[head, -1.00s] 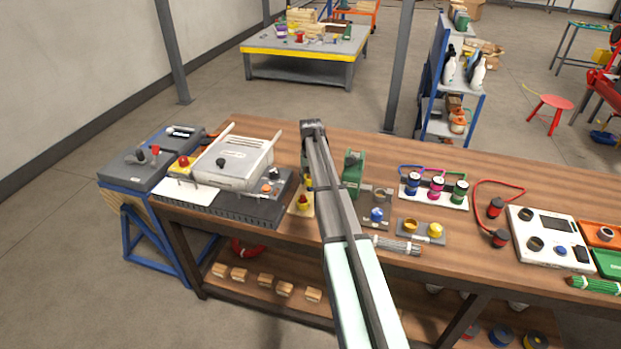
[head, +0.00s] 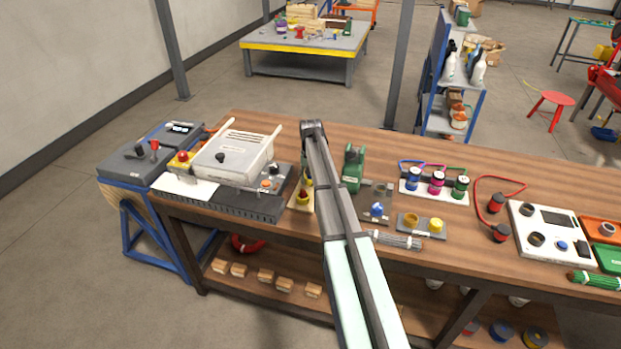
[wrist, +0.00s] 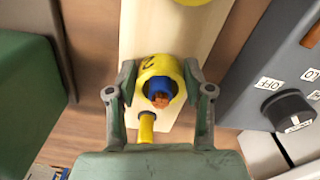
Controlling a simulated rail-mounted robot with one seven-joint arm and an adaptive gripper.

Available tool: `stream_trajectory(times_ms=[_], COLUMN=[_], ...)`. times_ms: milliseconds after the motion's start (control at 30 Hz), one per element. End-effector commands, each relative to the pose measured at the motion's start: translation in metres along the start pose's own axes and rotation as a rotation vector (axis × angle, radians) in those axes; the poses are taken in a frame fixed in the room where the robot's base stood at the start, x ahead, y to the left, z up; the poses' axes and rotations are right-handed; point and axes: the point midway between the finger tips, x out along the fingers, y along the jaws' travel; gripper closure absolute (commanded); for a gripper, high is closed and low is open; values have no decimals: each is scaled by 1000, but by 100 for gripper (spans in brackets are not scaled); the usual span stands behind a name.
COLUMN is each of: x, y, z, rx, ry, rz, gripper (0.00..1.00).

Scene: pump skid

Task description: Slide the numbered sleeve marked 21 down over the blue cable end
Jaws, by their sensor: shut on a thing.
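In the wrist view my gripper (wrist: 159,82) is shut on a yellow sleeve (wrist: 160,66), one finger on each side. Part of a dark mark shows on the sleeve, but I cannot read the number. The blue cable end (wrist: 159,86) with bare copper strands shows inside the sleeve's opening, so the sleeve appears to be around it. How far down it sits I cannot tell. In the head view my arm hides the gripper and sleeve.
A pale board (head: 293,205) lies under the work. A green device (head: 353,168) stands close to the right of my arm in the head view. A grey-white machine (head: 232,158) stands to the left. In the wrist view a grey panel with a black knob (wrist: 288,110) is at right.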

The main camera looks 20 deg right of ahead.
Motion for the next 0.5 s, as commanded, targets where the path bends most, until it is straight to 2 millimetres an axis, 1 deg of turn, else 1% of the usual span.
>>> stream_trajectory(times_ms=[167, 200, 267, 300, 500], x=[0, 0, 0, 0, 0], y=[0, 0, 0, 0, 0], z=[0, 0, 0, 0, 0], rx=[0, 0, 0, 0, 0], ry=[0, 0, 0, 0, 0], rz=[0, 0, 0, 0, 0], gripper=[71, 45, 24, 19, 19])
